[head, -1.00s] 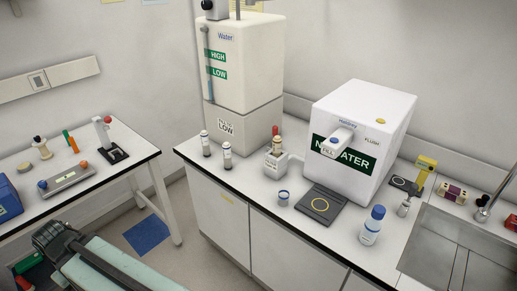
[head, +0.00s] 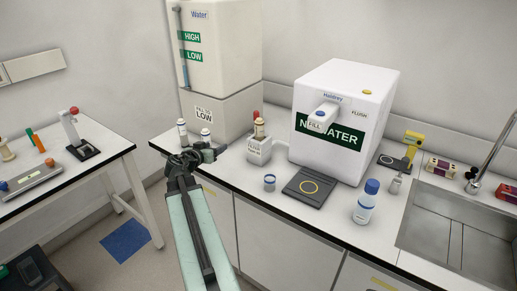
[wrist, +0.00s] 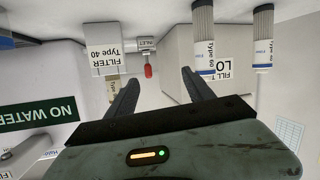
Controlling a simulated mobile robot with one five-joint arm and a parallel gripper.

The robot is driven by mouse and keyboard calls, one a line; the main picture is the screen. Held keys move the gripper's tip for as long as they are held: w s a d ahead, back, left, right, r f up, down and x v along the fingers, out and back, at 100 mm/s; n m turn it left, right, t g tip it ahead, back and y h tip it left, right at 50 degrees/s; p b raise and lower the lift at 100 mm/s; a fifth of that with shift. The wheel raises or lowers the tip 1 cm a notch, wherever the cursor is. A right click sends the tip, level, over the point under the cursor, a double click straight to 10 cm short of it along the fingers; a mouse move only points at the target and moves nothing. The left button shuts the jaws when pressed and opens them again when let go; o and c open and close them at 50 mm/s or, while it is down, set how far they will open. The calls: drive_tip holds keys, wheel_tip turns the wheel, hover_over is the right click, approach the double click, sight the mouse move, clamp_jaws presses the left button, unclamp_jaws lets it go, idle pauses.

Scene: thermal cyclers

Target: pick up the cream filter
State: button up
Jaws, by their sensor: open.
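A cream filter (head: 259,128) stands upright in the top of a white filter housing (head: 259,151) on the counter. In the wrist view, which looks inverted, the housing (wrist: 107,58) reads "FILTER Type 40", and a tan part of the filter (wrist: 112,90) shows beyond it, partly behind a finger. My gripper (head: 216,153) is at the counter's front edge, left of the housing. In the wrist view my gripper (wrist: 160,82) has its fingers apart with nothing between them.
Two white filters with blue bands, one (head: 182,132) behind and one (head: 206,137) close to my gripper, stand left of the housing. A red-tipped lever (head: 256,114) is behind the filter. A small blue-rimmed cup (head: 269,183) and a dark pad (head: 311,187) are to the right.

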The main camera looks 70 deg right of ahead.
sight(258, 129)
drive_tip(key=s+d+r+h, duration=0.1)
drive_tip(key=s+d, duration=0.2)
drive_tip(key=s, duration=0.1)
drive_tip(key=s+d+r+m+h+b, duration=0.1)
drive_tip(key=s+d, duration=0.3)
drive_tip(key=s, duration=0.1)
drive_tip(key=s+d+r+m+g+h+b, duration=0.1)
drive_tip(key=s+d, duration=0.3)
drive_tip(key=shift+s+r, duration=0.15)
drive_tip(key=shift+s, duration=0.05)
drive_tip(key=d, duration=0.7)
drive_tip(key=shift+d, duration=0.4)
drive_tip(key=shift+a, duration=0.1)
clamp_jaws()
